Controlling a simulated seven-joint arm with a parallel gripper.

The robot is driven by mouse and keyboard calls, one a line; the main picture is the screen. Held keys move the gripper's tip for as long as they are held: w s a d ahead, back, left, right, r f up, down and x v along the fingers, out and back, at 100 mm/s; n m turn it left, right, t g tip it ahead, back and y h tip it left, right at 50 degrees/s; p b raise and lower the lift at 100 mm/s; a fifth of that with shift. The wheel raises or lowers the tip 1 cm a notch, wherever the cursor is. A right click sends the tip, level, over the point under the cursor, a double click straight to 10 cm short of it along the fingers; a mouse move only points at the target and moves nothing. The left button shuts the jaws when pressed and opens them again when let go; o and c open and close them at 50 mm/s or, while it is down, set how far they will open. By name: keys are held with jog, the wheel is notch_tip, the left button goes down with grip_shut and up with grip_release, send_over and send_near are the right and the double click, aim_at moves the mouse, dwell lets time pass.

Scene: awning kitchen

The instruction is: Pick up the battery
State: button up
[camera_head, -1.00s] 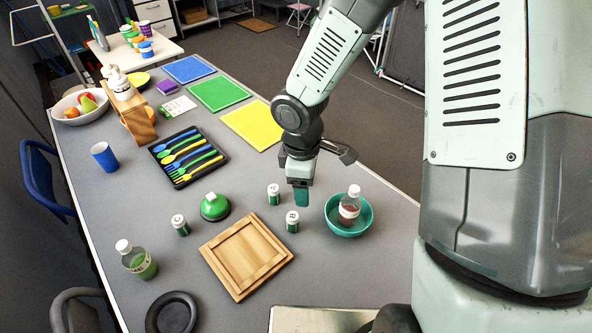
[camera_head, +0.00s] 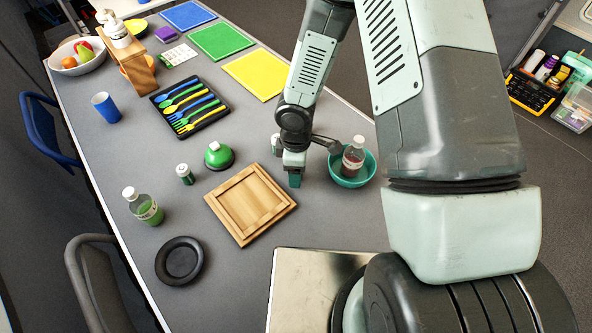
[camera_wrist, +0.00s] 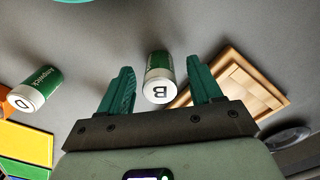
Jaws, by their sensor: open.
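A green and white battery marked B (camera_wrist: 158,78) is between the two teal fingers of my gripper (camera_wrist: 160,66) in the wrist view. The fingers are apart, with a gap visible on each side of it. A second battery, marked D (camera_wrist: 36,90), lies to the left in that view. In the head view my gripper (camera_head: 294,180) points down beside the wooden board and hides the battery below it. One battery (camera_head: 185,174) stands left of the board, and another (camera_head: 277,145) shows partly behind my wrist.
The wooden board (camera_head: 250,203) lies close by my gripper, and a teal bowl (camera_head: 335,176) holding a bottle is to its right. A green domed object (camera_head: 218,156), a green bottle (camera_head: 144,206) and a black plate (camera_head: 180,260) are left. Grey tabletop is clear between them.

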jog(key=shift+f, duration=0.45)
grip_shut()
jog(key=shift+r, duration=0.15)
